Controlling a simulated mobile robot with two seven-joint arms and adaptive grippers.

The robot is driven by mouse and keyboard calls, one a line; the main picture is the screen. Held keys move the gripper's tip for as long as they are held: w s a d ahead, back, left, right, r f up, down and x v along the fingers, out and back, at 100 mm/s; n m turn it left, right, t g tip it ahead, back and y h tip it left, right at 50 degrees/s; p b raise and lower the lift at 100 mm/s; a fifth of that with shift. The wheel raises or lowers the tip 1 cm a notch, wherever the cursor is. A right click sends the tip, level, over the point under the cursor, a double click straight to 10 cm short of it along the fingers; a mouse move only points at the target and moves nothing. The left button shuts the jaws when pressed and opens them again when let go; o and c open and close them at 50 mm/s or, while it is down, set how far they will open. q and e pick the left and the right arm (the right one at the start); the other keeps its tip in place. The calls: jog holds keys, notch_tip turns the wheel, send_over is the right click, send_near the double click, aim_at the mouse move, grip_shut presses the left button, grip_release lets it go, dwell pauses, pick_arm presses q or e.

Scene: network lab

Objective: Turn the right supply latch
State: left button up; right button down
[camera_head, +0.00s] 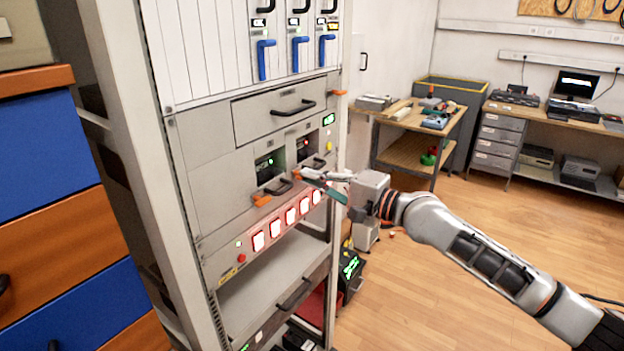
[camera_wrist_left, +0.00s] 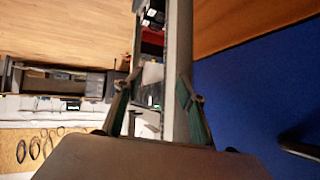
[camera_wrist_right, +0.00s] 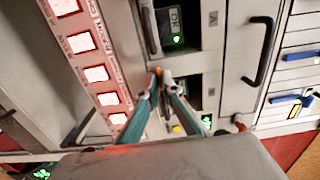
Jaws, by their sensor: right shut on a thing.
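The right supply latch (camera_head: 297,173) is a small orange tab at the lower left of the right supply module (camera_head: 308,147) in the rack. My right gripper (camera_head: 305,177) is at this latch, its fingers nearly together. In the right wrist view the fingertips (camera_wrist_right: 164,82) are shut on the orange latch (camera_wrist_right: 157,71), which they mostly hide, so its exact angle is unclear. The left supply latch (camera_head: 262,200), also orange, sits beside the left supply module. My left gripper (camera_wrist_left: 160,90) is open, with the rack post behind the gap between its fingers; the head view does not show it.
A row of red-lit white switches (camera_head: 276,228) runs just below the supplies. A drawer with a black handle (camera_head: 293,108) is above them. A blue and orange cabinet (camera_head: 50,190) stands at the left.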

pick_arm(q)
jog(key=shift+f, duration=0.1)
notch_tip(320, 180, down, 6)
jog(key=d+b, duration=0.1)
jog(key=b, duration=0.5)
jog(key=shift+b, duration=0.4)
pick_arm(e)
jog(key=shift+n, duration=8.8)
pick_arm(q)
jog(key=shift+s, duration=0.1)
jog(key=shift+f, duration=0.1)
pick_arm(e)
jog(key=c, duration=2.2)
grip_release()
